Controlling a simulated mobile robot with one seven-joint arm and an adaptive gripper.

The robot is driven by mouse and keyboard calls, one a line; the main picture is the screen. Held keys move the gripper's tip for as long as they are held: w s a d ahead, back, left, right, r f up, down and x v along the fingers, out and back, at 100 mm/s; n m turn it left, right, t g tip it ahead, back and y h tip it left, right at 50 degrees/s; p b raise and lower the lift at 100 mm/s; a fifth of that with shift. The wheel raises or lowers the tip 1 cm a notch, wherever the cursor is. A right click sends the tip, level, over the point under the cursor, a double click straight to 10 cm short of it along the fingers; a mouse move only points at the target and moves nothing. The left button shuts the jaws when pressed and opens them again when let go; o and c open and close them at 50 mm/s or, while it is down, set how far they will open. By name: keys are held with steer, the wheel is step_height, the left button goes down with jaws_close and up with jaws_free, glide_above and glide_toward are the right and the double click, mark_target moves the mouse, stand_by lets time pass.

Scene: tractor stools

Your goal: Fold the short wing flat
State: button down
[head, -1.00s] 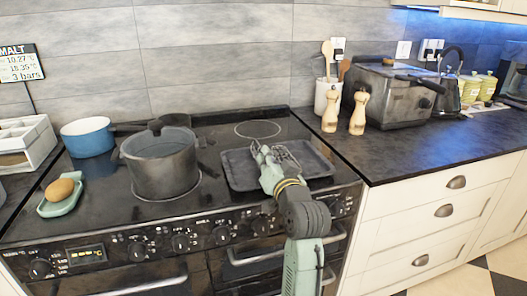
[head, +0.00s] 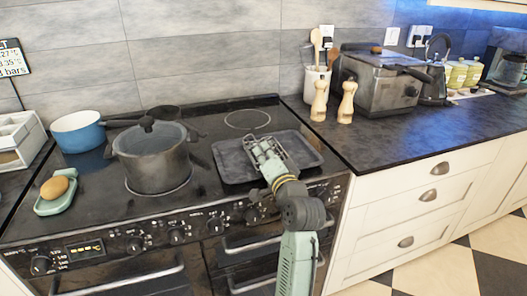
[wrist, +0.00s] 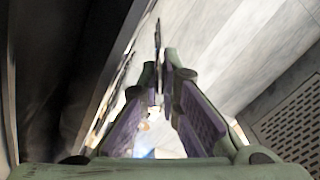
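My gripper (head: 262,147) is over the dark tray (head: 226,166) on the right of the cooker, pointing toward the back wall. In the wrist view its two fingers (wrist: 158,75) lean together, with a small gap at the tips. A thin dark upright shape (wrist: 157,35) shows at the tips; I cannot tell whether it is held or lies beyond them. I cannot make out a short wing or the thing it belongs to in either view.
A lidded dark pot (head: 152,160) stands left of the tray, with a blue pan (head: 78,133) behind it. A green dish (head: 52,203) holds a brown oval thing. Two wooden mills (head: 347,102) and a metal fryer (head: 378,85) stand on the right counter, whose front is clear.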

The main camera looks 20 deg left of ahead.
stand_by(0.3)
steer(key=c, duration=2.1)
jaws_free()
steer(key=v, duration=1.2)
